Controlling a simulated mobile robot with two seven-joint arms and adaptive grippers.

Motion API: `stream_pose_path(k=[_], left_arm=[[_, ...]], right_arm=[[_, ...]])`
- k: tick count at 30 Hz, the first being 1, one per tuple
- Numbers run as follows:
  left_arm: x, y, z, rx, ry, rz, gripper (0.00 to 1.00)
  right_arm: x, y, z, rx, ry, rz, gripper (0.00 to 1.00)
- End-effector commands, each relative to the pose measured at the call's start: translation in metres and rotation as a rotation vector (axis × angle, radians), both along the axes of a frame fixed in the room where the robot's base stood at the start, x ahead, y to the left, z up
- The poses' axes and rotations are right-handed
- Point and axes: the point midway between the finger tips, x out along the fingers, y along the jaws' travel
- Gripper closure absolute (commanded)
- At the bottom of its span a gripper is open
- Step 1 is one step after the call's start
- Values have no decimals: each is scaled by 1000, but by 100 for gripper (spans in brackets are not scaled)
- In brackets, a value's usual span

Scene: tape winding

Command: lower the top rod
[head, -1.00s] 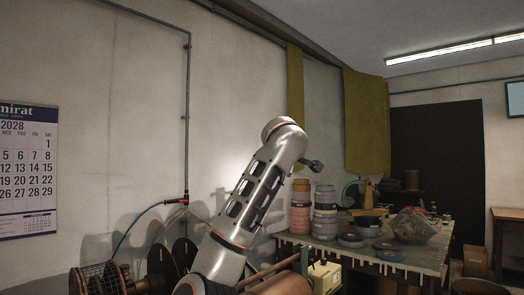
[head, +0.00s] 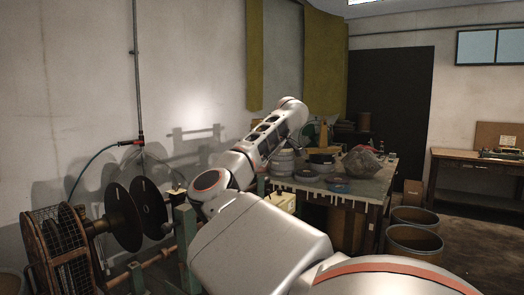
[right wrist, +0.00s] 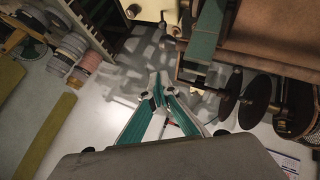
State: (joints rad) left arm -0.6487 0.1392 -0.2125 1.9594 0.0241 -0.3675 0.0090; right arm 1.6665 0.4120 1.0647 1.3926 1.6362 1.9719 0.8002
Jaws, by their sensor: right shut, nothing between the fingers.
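A brown rod (head: 152,258) runs at a slant low in the head view, between the reels and a green post (head: 186,240). I cannot tell whether it is the top rod; my own arm hides much of the machine there. My right arm reaches up and away across the middle of the head view. Its gripper (head: 301,148) is small and partly hidden at the far end. In the right wrist view, my right gripper (right wrist: 159,80) has its teal-padded fingers shut at the tips, with nothing held. My left gripper is not in view.
Dark reels (head: 123,217) and a wire-caged drum (head: 58,250) stand at the left. A worktable (head: 372,190) with stacked rolls is behind my arm. Two open barrels (head: 413,242) stand at the right. A concrete wall (head: 85,90) rises behind the machine.

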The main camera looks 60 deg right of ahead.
Motion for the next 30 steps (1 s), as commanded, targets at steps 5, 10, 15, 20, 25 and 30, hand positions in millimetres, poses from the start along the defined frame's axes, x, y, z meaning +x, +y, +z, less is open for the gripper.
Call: stream_pose_path(k=[5,10,15,20,25,30], left_arm=[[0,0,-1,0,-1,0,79],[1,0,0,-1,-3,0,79],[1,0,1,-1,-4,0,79],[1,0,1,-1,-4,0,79],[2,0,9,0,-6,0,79],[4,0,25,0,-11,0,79]], right_arm=[[0,-2,-10,29,-3,1,100],[0,-3,-13,36,-5,1,100],[0,-3,-12,35,-4,0,100],[0,-2,-11,34,-4,1,100],[0,2,3,34,-7,1,100],[-2,11,34,34,-9,-2,100]])
